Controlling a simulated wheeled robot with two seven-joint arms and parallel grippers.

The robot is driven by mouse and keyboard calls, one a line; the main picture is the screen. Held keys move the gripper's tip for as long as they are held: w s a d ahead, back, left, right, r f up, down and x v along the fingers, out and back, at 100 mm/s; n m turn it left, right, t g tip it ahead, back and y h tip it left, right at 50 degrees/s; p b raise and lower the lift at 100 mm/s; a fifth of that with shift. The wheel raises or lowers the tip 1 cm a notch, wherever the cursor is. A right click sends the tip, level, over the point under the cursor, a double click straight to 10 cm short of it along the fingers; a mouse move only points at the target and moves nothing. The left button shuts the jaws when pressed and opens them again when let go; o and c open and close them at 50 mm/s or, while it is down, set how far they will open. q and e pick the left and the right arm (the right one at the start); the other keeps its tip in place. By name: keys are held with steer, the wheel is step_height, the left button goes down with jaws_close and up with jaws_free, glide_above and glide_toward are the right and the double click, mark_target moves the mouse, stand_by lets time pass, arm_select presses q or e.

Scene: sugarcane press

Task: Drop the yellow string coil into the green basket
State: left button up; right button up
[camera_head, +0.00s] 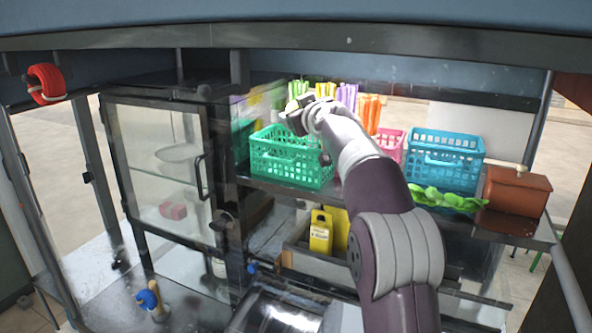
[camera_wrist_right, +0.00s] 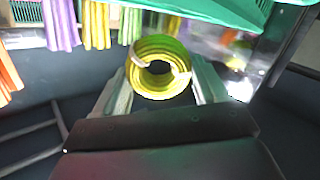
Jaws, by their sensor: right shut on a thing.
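My right gripper (camera_head: 293,113) is above the green basket (camera_head: 292,158), near its back rim in the head view. In the right wrist view, the yellow string coil (camera_wrist_right: 160,88) sits between the two fingers of my right gripper (camera_wrist_right: 162,84), which is shut on it. The coil is a ribbed yellow ring with an open centre. The green basket also shows in the right wrist view (camera_wrist_right: 215,8), at the top right and apart from the coil. In the head view I cannot make out the coil clearly at the gripper. My left gripper is out of view.
A pink basket (camera_head: 390,143) and a blue basket (camera_head: 443,160) stand right of the green one. Colourful hanging bundles (camera_head: 369,112) are behind. A brown box (camera_head: 517,190) is at the shelf's right end. A glass-door cabinet (camera_head: 165,170) stands left.

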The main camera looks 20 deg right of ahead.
steer(key=shift+w, duration=0.15)
steer(key=shift+r, duration=0.1)
steer(key=o, duration=0.8)
steer(key=shift+s+a+r, duration=0.1)
steer(key=shift+s, duration=0.3)
steer(key=o, duration=0.3)
steer(key=shift+s+r, duration=0.1)
steer(key=shift+s, duration=0.2)
arm_select(q)
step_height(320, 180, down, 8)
steer(key=b, duration=0.8)
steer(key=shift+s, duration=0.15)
arm_select(e)
steer(key=s+a+r, duration=0.1)
steer(key=s, duration=1.1)
steer(key=shift+s+a+r, duration=0.15)
steer(key=shift+r, duration=0.15)
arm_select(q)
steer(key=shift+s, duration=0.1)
arm_select(e)
steer(key=shift+s+r, duration=0.1)
